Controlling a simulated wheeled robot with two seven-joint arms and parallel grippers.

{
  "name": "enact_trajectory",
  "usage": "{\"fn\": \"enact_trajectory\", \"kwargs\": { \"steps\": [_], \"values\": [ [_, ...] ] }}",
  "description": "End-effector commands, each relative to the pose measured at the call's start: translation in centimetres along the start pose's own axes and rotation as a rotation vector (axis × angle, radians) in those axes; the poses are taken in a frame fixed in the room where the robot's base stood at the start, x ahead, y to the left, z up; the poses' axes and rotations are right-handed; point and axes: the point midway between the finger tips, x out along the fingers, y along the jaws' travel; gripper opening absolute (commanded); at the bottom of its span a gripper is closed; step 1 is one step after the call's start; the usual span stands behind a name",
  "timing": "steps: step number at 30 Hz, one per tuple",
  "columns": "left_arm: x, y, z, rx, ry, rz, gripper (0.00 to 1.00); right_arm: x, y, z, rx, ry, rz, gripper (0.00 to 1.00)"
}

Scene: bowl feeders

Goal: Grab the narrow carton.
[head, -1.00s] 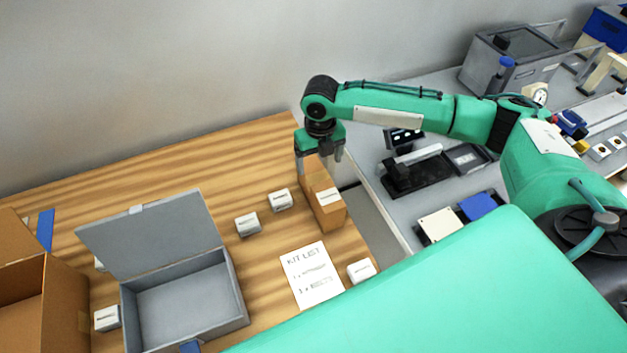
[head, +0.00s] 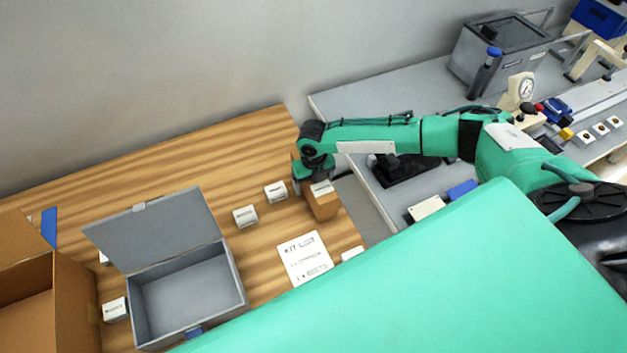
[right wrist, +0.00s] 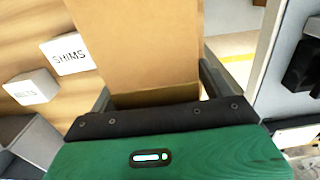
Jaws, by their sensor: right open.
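The narrow carton (head: 322,204) is a tall brown cardboard box with a white label on top, standing near the right edge of the wooden table. My right gripper (head: 313,182) is lowered over its far end. In the right wrist view the carton (right wrist: 145,45) stands between the two open fingers of the gripper (right wrist: 155,90), one on each side. I cannot tell whether either finger touches it. The carton's lower part is partly hidden by the gripper body in that view. My left gripper is not in view.
White boxes, one marked SHIMS (right wrist: 68,53), stand left of the carton. An open grey box (head: 190,295), a kit list sheet (head: 305,258) and a large brown carton (head: 75,300) lie further left. A grey bench (head: 350,105) adjoins the table on the right.

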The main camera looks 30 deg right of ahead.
Motion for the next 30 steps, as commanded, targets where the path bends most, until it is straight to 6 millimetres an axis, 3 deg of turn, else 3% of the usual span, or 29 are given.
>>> {"fn": "enact_trajectory", "kwargs": {
  "steps": [6,16,25,30],
  "values": [
    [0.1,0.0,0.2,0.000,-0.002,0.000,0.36,0.1,0.0,0.0,0.000,0.000,0.000,0.80],
    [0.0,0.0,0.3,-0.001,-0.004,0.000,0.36,0.1,0.0,0.0,0.001,-0.001,0.000,0.17],
    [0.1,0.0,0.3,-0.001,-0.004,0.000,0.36,-0.2,0.0,0.1,0.001,-0.003,0.001,0.17],
    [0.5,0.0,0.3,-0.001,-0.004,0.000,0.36,-1.5,-0.1,0.2,0.001,-0.004,0.001,0.17]
  ]
}}
